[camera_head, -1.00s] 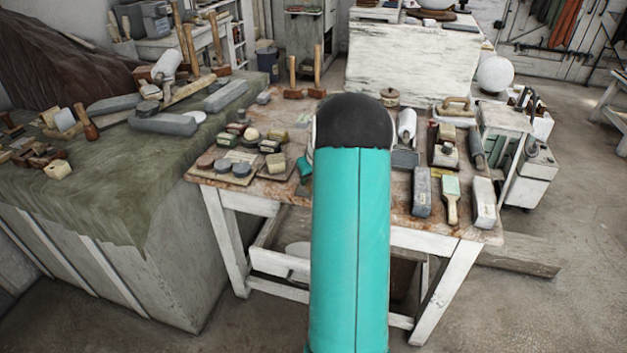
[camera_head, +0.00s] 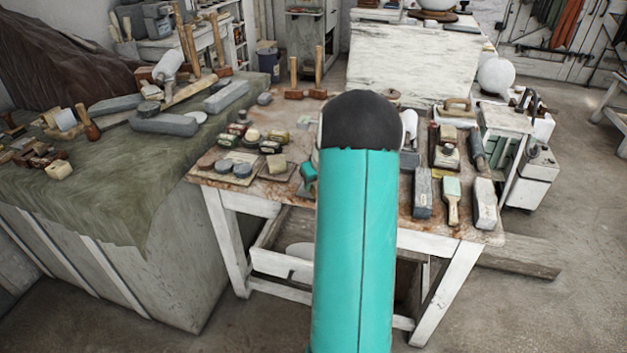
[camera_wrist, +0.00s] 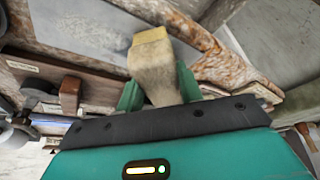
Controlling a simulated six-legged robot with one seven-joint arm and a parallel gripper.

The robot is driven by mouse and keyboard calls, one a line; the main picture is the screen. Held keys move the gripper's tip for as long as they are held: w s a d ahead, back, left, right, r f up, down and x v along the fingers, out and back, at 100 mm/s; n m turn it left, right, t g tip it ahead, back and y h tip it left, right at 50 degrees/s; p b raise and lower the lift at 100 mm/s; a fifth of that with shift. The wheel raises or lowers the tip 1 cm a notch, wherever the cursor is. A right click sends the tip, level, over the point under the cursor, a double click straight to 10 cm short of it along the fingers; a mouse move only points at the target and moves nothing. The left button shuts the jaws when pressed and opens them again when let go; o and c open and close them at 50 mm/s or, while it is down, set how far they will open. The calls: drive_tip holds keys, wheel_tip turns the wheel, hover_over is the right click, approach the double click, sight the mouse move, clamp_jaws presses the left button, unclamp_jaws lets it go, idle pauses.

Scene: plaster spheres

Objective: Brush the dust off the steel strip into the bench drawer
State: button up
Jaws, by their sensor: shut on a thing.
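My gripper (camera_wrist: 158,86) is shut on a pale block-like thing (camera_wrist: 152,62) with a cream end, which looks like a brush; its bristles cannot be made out. In the head view my arm hides most of the gripper, and only a teal part (camera_head: 307,180) shows near the bench's front edge. The bench drawer (camera_head: 280,262) stands open below the bench top, with a pale round thing inside.
The bench top (camera_head: 268,190) carries small blocks and discs on the left. On the right lie grey stones (camera_head: 422,192) and a wooden-handled brush (camera_head: 452,202). Two mallets (camera_head: 318,75) stand at the back. A cloth-covered bench (camera_head: 90,200) flanks the left.

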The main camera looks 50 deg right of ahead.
drive_tip(key=shift+s+a, duration=0.35)
drive_tip(key=shift+s, duration=0.45)
drive_tip(key=shift+w+d, duration=0.3)
drive_tip(key=shift+w, duration=0.4)
drive_tip(key=shift+w+d, duration=0.25)
drive_tip(key=shift+w, duration=0.4)
drive_tip(key=shift+w+d, duration=0.3)
drive_tip(key=shift+w, duration=0.4)
drive_tip(key=shift+s+a+r, duration=0.2)
drive_tip(key=shift+s+r, duration=0.15)
drive_tip(key=shift+s, duration=0.2)
drive_tip(key=shift+s+a+r, duration=0.2)
drive_tip(key=shift+s+r, duration=0.15)
drive_tip(key=shift+s, duration=0.15)
drive_tip(key=shift+f, duration=0.75)
